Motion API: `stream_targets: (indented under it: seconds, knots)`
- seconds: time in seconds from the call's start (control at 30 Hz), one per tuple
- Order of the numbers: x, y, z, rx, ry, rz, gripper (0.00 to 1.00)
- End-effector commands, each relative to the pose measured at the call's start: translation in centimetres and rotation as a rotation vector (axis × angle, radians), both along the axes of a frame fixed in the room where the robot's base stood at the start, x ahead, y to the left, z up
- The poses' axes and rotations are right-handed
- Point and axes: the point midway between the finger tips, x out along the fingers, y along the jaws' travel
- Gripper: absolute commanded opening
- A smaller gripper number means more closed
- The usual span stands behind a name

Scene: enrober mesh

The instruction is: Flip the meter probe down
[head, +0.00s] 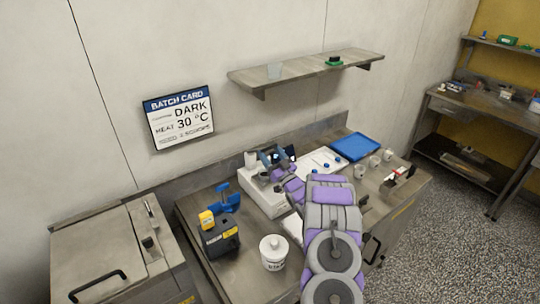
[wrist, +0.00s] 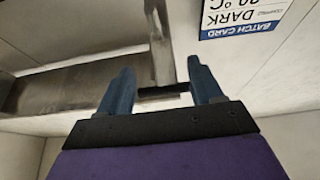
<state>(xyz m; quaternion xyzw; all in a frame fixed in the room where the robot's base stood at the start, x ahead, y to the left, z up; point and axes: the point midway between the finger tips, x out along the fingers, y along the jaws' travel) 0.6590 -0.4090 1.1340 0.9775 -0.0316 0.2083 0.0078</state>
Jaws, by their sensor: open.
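My gripper (head: 277,158) is over the white machine (head: 262,198) on the steel bench. Its two blue-grey fingers also show in the wrist view (wrist: 160,72), spread apart. In that view a narrow grey metal bar (wrist: 158,45) with a dark crosspiece at its end lies between or just beyond the fingertips. I cannot tell whether this bar is the meter probe or whether the fingers touch it. In the head view my gripper and arm hide part of the machine's top, and no meter probe can be made out clearly.
A yellow-and-black device (head: 221,238), a blue holder (head: 227,198) and a white lidded tub (head: 273,252) stand on the bench's left part. A blue tray (head: 356,146) and several small cups are to the right. A shelf (head: 300,72) and batch card (head: 179,117) are on the wall.

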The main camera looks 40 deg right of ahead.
Motion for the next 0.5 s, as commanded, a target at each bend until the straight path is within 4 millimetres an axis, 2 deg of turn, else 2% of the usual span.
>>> stream_targets:
  seconds: [0.07, 0.33, 0.5]
  knots:
    - [0.17, 0.08, -0.18, 0.000, 0.003, 0.002, 0.74]
    - [0.38, 0.30, -0.44, 0.002, 0.008, 0.006, 1.00]
    - [0.42, 0.42, -0.51, 0.002, 0.010, 0.007, 1.00]
